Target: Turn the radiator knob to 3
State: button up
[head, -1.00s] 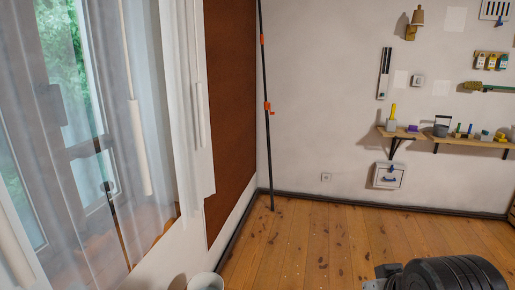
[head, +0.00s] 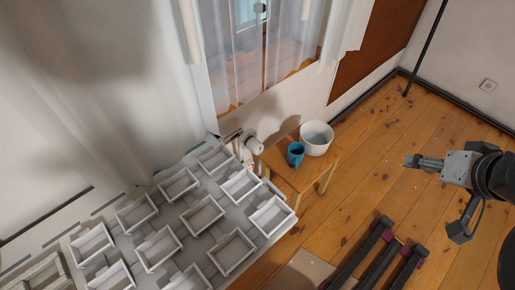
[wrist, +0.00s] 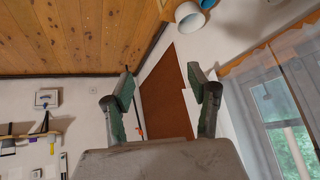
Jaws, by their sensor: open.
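The radiator knob (head: 254,145) appears to be the small white cylinder at the far right end of the white structure, close to the wall below the window. Its markings are too small to read. The white structure (head: 150,228), seemingly the radiator, has rows of raised rectangular frames and fills the lower left of the head view. My gripper (head: 432,198) is open and empty at the right of the head view, well apart from the knob. Its two fingers (wrist: 163,92) stand wide apart in the wrist view, with nothing between them. The knob does not show in the wrist view.
A dark slatted object (head: 375,255) stands low in front. Sheer curtains hang at the window. Bare wooden floor (head: 375,150) lies between table and gripper.

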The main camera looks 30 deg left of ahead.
jog(key=w+a+f+n+g+y+b, duration=0.1)
jog(key=w+a+f+n+y+b, duration=0.2)
jog(key=a+f, duration=0.4)
jog(key=w+a+f+n+y+b, duration=0.25)
jog(key=a+f, duration=0.25)
jog(key=a, duration=0.5)
jog(key=n+g+y+b, duration=0.3)
jog(key=n+y+b, duration=0.2)
jog(key=b, duration=0.2)
send_near(260, 149)
jog(key=shift+m+h, duration=0.25)
jog(key=b+x, duration=0.1)
jog(key=x, duration=1.1)
jog(key=shift+a, duration=0.25)
jog(key=c, duration=1.1)
